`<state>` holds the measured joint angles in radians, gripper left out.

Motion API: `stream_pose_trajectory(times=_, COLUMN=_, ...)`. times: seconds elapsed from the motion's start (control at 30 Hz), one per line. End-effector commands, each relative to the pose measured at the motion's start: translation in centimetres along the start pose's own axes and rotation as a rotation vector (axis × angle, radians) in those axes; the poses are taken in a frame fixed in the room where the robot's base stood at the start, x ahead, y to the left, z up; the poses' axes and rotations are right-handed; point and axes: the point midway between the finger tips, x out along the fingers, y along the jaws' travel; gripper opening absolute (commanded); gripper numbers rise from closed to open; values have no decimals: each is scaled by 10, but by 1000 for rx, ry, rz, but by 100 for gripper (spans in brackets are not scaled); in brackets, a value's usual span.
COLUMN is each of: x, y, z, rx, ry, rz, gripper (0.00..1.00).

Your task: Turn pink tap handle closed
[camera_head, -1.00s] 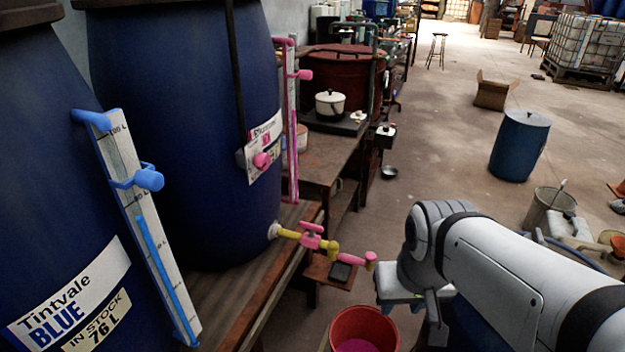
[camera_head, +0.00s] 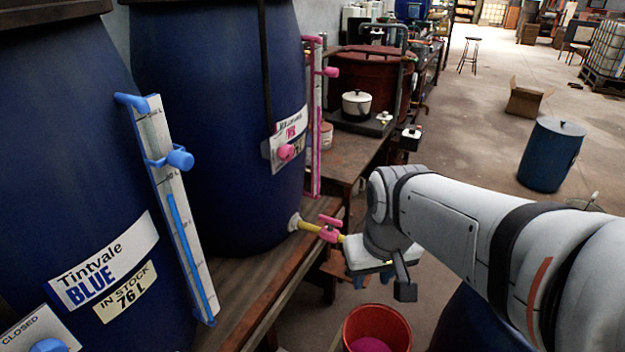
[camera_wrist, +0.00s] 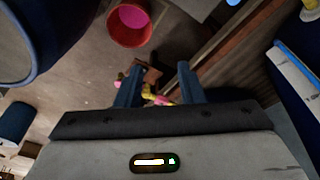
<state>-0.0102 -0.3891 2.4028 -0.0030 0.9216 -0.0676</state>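The pink tap handle (camera_head: 330,228) sits on a yellow pipe (camera_head: 309,227) low on the farther blue vat (camera_head: 215,130). It runs crosswise above a pink valve body. My gripper (camera_head: 372,278) points down just right of the handle in the head view, and my wrist hides the outlet end. In the wrist view my gripper (camera_wrist: 158,84) is open, its two blue fingers apart. Yellow and pink tap parts (camera_wrist: 150,94) show between and beyond the fingers, partly hidden by the gripper body. I cannot tell whether the fingers touch anything.
A red bucket (camera_head: 350,328) with pink liquid stands on the floor below the tap. The wooden bench edge (camera_head: 262,322) runs beside the vats. A nearer blue vat (camera_head: 60,170) carries a gauge (camera_head: 172,200). A blue drum (camera_head: 550,155) stands on open floor to the right.

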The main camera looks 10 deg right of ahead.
Motion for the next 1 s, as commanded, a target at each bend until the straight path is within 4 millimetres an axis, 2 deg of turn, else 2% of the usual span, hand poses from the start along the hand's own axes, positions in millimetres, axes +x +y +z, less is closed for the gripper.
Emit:
stream_pose_trajectory(times=0.03, x=1, y=1, z=-20, rx=-35, ry=-12, rz=-1, gripper=35)
stream_pose_trajectory(times=0.27, x=15, y=10, z=-127, rx=-246, ry=-60, rz=-12, gripper=35)
stream_pose_trajectory(times=0.47, x=53, y=17, z=-214, rx=-435, ry=-101, rz=-31, gripper=35)
stream_pose_trajectory(times=0.6, x=93, y=22, z=-268, rx=-568, ry=-128, rz=-49, gripper=35)
stream_pose_trajectory(times=0.8, x=159, y=26, z=-327, rx=-745, ry=-161, rz=-78, gripper=35)
stream_pose_trajectory(times=0.9, x=188, y=28, z=-345, rx=-814, ry=-173, rz=-92, gripper=35)
stream_pose_trajectory(times=1.0, x=208, y=29, z=-357, rx=-862, ry=-179, rz=-101, gripper=35)
